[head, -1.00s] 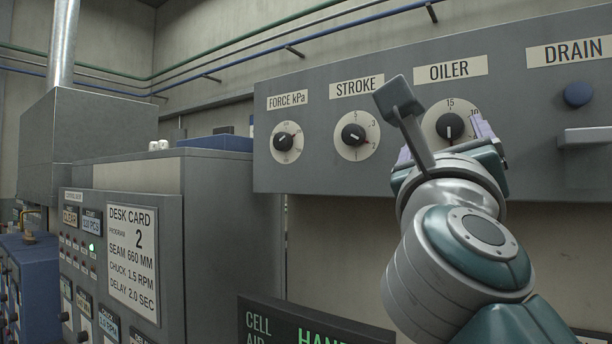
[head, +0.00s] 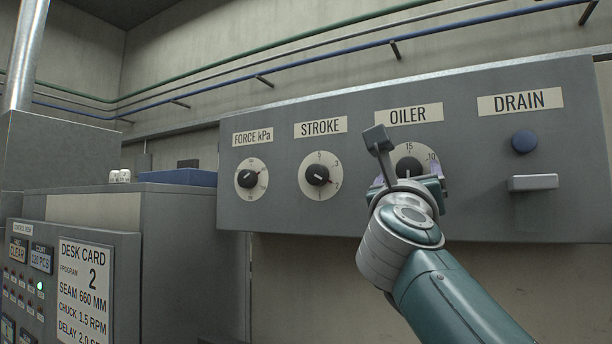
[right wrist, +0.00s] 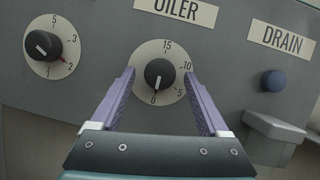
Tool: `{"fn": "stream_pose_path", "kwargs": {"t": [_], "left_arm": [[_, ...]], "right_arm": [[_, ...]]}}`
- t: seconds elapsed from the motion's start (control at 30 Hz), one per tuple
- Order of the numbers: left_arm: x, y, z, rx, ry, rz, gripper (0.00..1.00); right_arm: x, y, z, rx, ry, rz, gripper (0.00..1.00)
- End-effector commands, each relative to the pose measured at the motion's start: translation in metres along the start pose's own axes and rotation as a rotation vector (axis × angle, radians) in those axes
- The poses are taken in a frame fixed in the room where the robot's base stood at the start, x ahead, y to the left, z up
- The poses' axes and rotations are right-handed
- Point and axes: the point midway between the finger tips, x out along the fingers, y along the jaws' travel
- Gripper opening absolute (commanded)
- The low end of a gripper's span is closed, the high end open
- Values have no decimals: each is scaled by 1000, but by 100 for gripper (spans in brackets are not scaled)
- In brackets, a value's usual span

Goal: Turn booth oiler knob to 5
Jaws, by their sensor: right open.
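The oiler knob (right wrist: 159,74) is a black round knob on a cream dial marked 0, 5, 10 and 15, below the OILER label (head: 408,115). In the right wrist view its white pointer line points down near the 0 mark, with a small red mark beside it. My right gripper (right wrist: 158,92) is open, its purple fingers on either side of the dial with visible gaps to the knob. My left gripper is out of view.
The stroke knob (head: 318,175) and force knob (head: 252,180) are left of the oiler on the same grey panel. A blue DRAIN button (head: 524,141) and a grey ledge (head: 533,182) sit to its right. A desk card (head: 84,290) is on the cabinet at lower left.

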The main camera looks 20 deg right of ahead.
Motion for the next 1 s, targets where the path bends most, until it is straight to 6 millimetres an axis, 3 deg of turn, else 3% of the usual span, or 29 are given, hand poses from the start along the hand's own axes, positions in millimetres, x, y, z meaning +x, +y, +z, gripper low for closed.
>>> {"fn": "stream_pose_path", "kwargs": {"t": [0.1,0.77,1.0], "left_arm": [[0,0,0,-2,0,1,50],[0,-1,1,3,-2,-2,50],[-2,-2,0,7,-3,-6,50]], "right_arm": [[0,0,0,-1,0,0,76],[-1,0,0,-2,0,0,2],[0,0,1,-7,0,2,0]]}}
